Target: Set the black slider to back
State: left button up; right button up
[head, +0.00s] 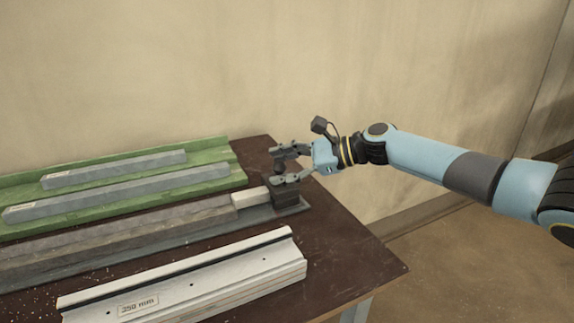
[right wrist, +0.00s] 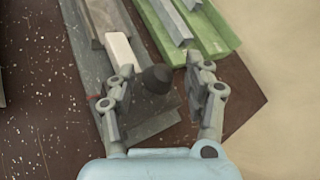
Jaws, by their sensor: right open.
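The black slider (head: 285,191) is a dark block at the right end of the long grey clamp bed (head: 215,230). In the right wrist view its round dark knob (right wrist: 155,79) shows between my fingers. My right gripper (head: 277,166) is open at the slider, one finger on each side of the knob; it also shows open in the right wrist view (right wrist: 162,76). I cannot tell whether a finger touches it. A pale block (head: 252,198) sits on the bed just left of the slider. My left gripper is not in view.
A green tray (head: 235,165) with grey bars (head: 120,193) lies behind the clamp bed. A pale rail (head: 200,278) marked 350 mm lies in front. The brown table (head: 345,250) is clear at the right. A wall (head: 200,70) stands behind.

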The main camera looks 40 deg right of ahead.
jog(key=v, duration=1.2)
jog(key=shift+d, duration=0.1)
